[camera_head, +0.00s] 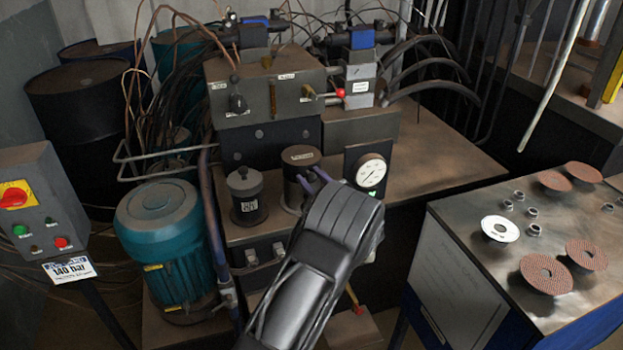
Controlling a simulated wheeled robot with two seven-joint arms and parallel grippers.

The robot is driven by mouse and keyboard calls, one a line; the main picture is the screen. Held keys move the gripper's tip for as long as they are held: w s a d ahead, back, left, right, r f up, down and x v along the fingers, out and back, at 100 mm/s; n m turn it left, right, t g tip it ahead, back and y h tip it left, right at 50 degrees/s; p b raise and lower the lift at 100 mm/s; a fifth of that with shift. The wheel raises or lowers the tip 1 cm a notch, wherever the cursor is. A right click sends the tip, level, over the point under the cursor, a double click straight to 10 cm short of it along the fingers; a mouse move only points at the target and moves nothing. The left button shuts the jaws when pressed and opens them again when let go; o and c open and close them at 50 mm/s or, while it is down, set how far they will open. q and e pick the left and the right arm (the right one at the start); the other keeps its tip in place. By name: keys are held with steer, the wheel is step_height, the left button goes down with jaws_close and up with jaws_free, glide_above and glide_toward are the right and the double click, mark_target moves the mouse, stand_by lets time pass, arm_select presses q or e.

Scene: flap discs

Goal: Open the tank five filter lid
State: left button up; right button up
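A round filter housing with a flat brown labelled lid (300,155) stands on the tank top, left of the gauge. The lid sits on its housing; its label is too small to read. My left gripper (309,180) is at the front right of this housing, just below the lid. Its two slim purple fingers show a gap between them, with nothing visibly held. I cannot tell whether they touch the housing. My dark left arm hides part of the tank front. A smaller black knobbed cap (246,195) with a white tag stands to the left. My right gripper is not in view.
A pressure gauge (371,172) stands close to the right of my gripper. The valve block (265,90) with levers and hoses rises behind. A teal motor (163,235) is at left, a control box (30,208) farther left. A bench (455,225) with flap discs and nuts is at right.

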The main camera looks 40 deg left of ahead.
arm_select(q)
jaws_close()
stand_by(1.1)
